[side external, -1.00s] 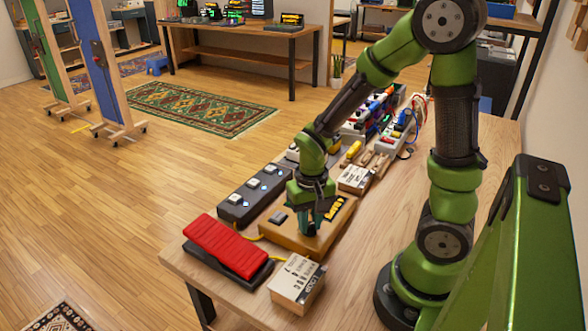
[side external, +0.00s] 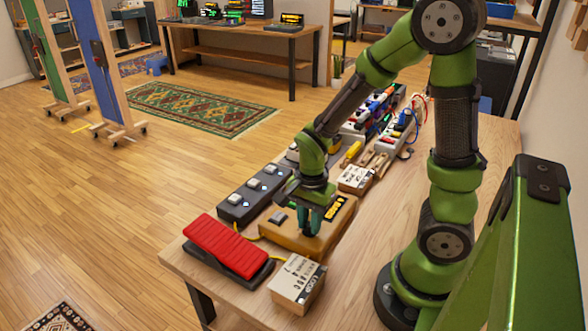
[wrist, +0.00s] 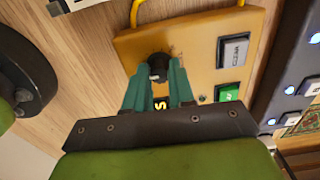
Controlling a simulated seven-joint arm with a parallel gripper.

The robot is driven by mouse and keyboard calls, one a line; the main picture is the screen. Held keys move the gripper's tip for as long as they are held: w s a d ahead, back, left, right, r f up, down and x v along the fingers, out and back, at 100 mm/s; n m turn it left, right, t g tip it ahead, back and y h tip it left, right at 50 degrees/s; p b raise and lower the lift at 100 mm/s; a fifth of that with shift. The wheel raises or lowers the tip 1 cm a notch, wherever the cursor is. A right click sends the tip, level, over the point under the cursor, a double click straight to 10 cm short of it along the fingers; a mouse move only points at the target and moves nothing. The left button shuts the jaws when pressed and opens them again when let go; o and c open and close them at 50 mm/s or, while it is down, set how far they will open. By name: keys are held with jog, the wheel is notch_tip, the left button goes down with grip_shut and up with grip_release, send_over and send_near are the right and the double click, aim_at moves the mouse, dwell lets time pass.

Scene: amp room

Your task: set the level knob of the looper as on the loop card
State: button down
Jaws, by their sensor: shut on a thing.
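The looper (side external: 280,236) is an orange-yellow box near the front of the bench; it also shows in the wrist view (wrist: 195,50). Its dark level knob (wrist: 158,63) sits between my fingertips in the wrist view. My gripper (side external: 311,230) points down over the looper and its teal fingers (wrist: 158,78) are shut on the knob. The fingers hide the knob in the side view and partly cover the display (wrist: 160,103), where a yellow character shows. A pale card block (side external: 298,283), apparently the loop card, stands in front of the looper; its small print is not clearly readable.
A red pedal (side external: 228,246) lies left of the looper, beside a dark switch unit (side external: 254,195) with several buttons. Another card block (side external: 355,178) stands behind. The looper's face has a grey CLEAR button (wrist: 234,51) and a green button (wrist: 228,92). Bare bench lies right.

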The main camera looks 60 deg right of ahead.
jog(key=m, duration=0.5)
jog(key=shift+m, duration=0.4)
jog(key=m, duration=0.4)
jog(key=shift+m, duration=0.7)
jog(key=c, duration=1)
grip_release()
jog(key=shift+o, duration=0.2)
notch_tip(320, 180, up, 17)
